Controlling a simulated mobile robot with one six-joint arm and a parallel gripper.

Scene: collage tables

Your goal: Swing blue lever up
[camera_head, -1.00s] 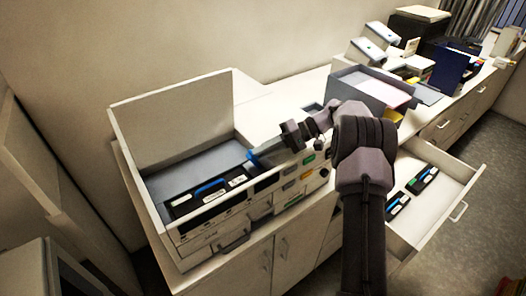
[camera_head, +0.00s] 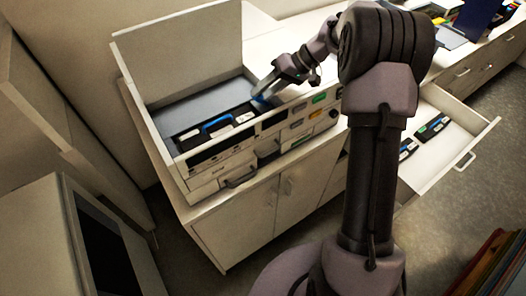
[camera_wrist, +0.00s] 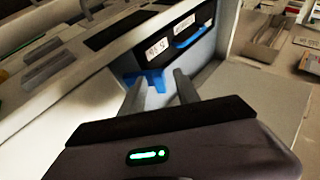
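A beige machine (camera_head: 240,165) with its lid raised stands on the counter. In its open bay are dark cartridges with white labels. A blue lever (camera_head: 262,101) shows at the bay's right end, beside my fingertips; in the wrist view this blue lever (camera_wrist: 150,80) lies just beyond and between the fingertips. A second blue lever (camera_head: 216,122) is further left in the bay, and also shows in the wrist view (camera_wrist: 189,39). My gripper (camera_head: 271,86) reaches into the bay from the right. In the wrist view my gripper (camera_wrist: 158,84) is open, fingers apart. Contact with the lever is unclear.
The raised lid (camera_head: 185,50) stands behind the bay. The machine's front wall (camera_head: 235,150) borders it. An open drawer (camera_head: 450,150) holding cartridges juts out at the right. Clear floor (camera_head: 230,275) lies in front of the cabinets.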

